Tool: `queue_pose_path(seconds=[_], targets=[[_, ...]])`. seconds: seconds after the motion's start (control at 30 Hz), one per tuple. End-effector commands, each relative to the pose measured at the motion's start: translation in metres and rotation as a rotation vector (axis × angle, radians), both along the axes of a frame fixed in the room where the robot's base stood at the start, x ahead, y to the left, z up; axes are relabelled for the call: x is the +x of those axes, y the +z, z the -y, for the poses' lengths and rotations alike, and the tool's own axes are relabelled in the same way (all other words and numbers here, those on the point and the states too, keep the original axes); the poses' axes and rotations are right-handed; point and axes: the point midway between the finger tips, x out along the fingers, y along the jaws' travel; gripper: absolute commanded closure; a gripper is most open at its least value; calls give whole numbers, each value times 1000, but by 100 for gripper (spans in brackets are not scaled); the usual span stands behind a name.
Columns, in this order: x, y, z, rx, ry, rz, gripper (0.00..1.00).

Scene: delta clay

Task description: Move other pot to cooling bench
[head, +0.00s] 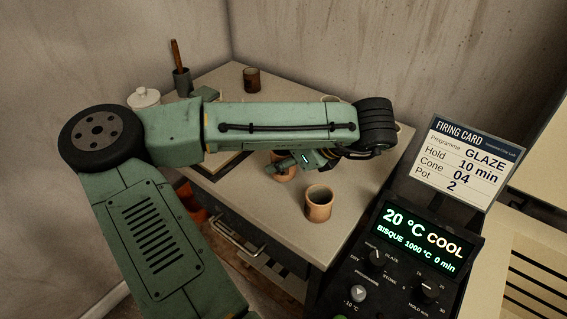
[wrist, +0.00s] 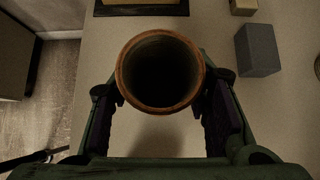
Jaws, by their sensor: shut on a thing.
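My gripper (wrist: 162,92) is shut on a terracotta-rimmed pot (wrist: 122,76), its two dark-padded fingers on either side. The pot is upright, its open dark mouth facing the wrist camera. In the head view my gripper (head: 298,160) is over the worktable, and the held pot (head: 284,174) shows partly behind it. I cannot tell whether the pot's base touches the table. Another tan pot (head: 319,204) stands upright near the table's front edge. I cannot tell which surface is the cooling bench; a slatted pale surface (head: 500,268) lies at the right.
The worktable (head: 268,213) holds a dark brown cup (head: 251,78), a tool holder (head: 181,82) and a white lidded jar (head: 144,97). A grey block (wrist: 258,50) lies right of the held pot. The control panel (head: 415,255) and firing card (head: 465,163), reading GLAZE and Pot 2, stand at the right.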

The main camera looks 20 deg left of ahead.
Motion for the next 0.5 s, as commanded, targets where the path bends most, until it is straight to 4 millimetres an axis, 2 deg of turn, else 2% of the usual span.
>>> queue_pose_path(seconds=[0.1,0.17,0.5], targets=[[0,-19,0,-1,-1,-4,86],[0,-24,0,-2,-1,-3,86],[0,-29,0,0,0,-2,86]])
